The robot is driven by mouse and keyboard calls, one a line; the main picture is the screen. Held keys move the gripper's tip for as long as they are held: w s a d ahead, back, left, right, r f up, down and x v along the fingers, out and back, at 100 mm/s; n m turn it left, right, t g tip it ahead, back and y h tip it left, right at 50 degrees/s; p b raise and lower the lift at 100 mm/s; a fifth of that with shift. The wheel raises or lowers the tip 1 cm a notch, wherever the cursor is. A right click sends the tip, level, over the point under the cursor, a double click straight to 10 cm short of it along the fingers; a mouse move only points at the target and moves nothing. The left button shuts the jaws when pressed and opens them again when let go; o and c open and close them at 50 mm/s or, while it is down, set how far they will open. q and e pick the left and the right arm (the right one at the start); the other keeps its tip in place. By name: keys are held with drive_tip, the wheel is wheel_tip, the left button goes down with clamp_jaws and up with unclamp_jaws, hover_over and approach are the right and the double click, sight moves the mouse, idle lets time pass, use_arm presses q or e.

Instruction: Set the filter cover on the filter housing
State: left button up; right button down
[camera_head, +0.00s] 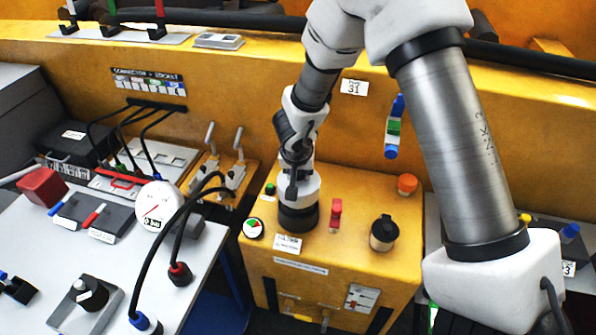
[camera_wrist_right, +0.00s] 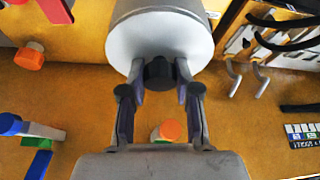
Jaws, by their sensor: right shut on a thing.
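The filter cover is a pale cylinder with a dark knob; in the head view the cover (camera_head: 303,187) is upright over the mustard cabinet. My right gripper (camera_head: 293,172) comes down from above and is shut on its knob. In the right wrist view the cover (camera_wrist_right: 135,45) shows its pale face, with my right gripper's fingers (camera_wrist_right: 158,75) on both sides of the dark knob. The dark round filter housing (camera_head: 298,218) is on the cabinet top directly below the cover. I cannot tell whether the two touch or are fully seated. My left gripper is not in view.
On the cabinet top (camera_head: 350,262), a red switch (camera_head: 336,214), a black knob (camera_head: 384,233) and an orange cap (camera_head: 407,184) stand right of the housing. A green-red button (camera_head: 253,228) is at left. A gauge (camera_head: 158,206) and cables are further left.

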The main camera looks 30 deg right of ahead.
drive_tip(key=shift+s+a+r+p, duration=0.1)
drive_tip(key=shift+a+p, duration=0.15)
drive_tip(key=shift+p, duration=0.1)
drive_tip(key=shift+d, duration=0.1)
idle(0.5)
drive_tip(key=shift+p, duration=0.3)
drive_tip(key=shift+d, duration=0.1)
idle(0.3)
drive_tip(key=shift+p, duration=0.4)
